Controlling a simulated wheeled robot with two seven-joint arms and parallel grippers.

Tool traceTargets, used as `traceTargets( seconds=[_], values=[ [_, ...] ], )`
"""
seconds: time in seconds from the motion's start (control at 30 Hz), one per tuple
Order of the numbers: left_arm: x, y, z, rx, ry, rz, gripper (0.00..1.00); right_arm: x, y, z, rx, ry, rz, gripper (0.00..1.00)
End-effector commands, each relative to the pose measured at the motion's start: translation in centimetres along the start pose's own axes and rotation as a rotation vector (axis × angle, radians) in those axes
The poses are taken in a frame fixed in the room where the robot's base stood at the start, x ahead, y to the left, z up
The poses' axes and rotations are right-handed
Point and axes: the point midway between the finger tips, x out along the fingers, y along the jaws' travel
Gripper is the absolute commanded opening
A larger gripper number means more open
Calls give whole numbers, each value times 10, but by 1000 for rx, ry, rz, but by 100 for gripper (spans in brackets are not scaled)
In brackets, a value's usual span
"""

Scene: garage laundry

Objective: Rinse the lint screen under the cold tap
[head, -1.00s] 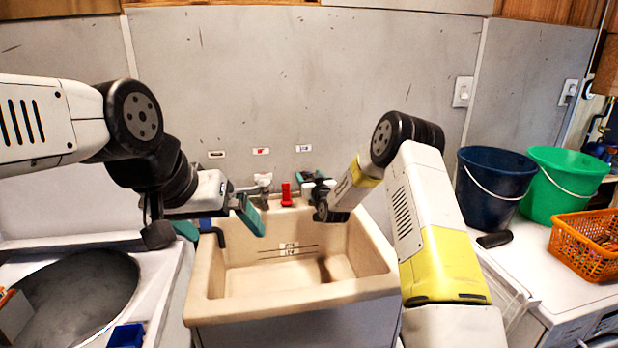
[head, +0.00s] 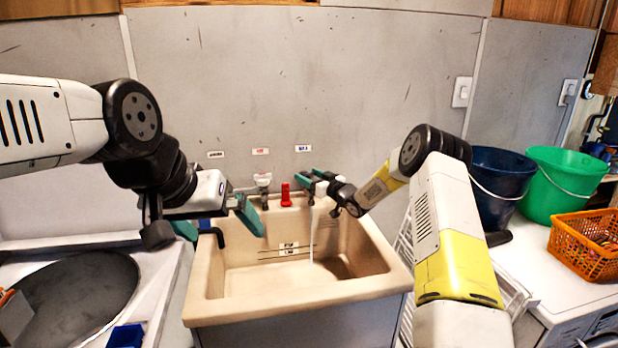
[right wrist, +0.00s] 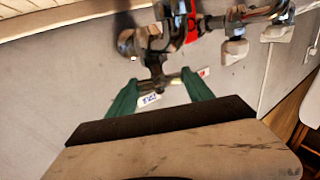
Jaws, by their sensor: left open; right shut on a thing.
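My right gripper (head: 314,181) is shut on the handle of the rightmost tap (right wrist: 158,80), under the right-hand wall label. In the right wrist view its green fingers (right wrist: 162,95) stand either side of that handle. A thin white stream of water (head: 312,238) falls from this tap into the beige sink (head: 232,294). My left gripper (head: 220,219) is open above the sink's left rim, with its teal fingers apart. I cannot make out the lint screen in either view.
A red fitting (head: 285,194) and a white-topped tap (head: 263,181) stand left of my right gripper. A dark bent piece (head: 213,233) is at the sink's left rim. Blue (head: 497,180) and green (head: 562,183) buckets and an orange basket (head: 590,243) stand at right.

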Motion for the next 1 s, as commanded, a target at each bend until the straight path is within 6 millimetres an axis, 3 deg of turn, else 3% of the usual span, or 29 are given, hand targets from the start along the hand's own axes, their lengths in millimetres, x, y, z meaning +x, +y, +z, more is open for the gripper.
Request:
traceTargets(
  seconds=[0.03, 0.13, 0.53, 1.0],
  values=[
    [0, 0, 0, 0, 0, 0, 100, 0, 0, -1, -1, 1, 0, 62],
    [0, 0, 0, 0, 0, 0, 100, 0, 0, -1, -1, 1, 1, 82],
    [0, 0, 0, 0, 0, 0, 100, -6, 1, 0, -2, 0, 1, 82],
    [0, 0, 0, 0, 0, 0, 100, -74, 0, 0, -1, 0, 1, 82]
  ],
)
